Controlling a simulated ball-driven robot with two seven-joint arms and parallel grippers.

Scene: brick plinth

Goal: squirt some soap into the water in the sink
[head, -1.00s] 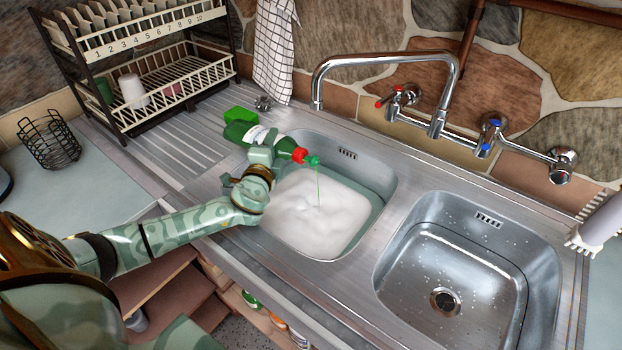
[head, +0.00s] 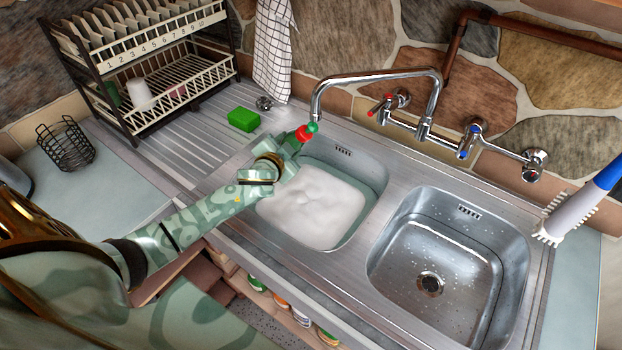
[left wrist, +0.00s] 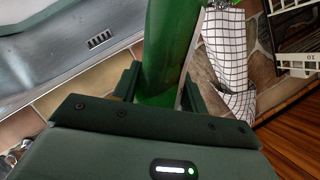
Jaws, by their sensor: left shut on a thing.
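The left basin (head: 352,172) holds water covered with white foam (head: 312,207). My left gripper (head: 286,160) is above the basin's back left corner and is shut on the green soap bottle. The red and green cap (head: 306,132) of the bottle points up and to the right, and no stream of soap shows. Most of the bottle is hidden by my gripper in the head view. In the left wrist view the green bottle body (left wrist: 168,50) stands between the dark fingers. My right gripper is not in view.
A chrome swivel tap (head: 375,76) arches behind the basin, its spout close to the bottle's cap. A green sponge (head: 243,119) lies on the drainboard by a dish rack (head: 150,95). The right basin (head: 410,250) is empty. A brush (head: 585,205) is at far right.

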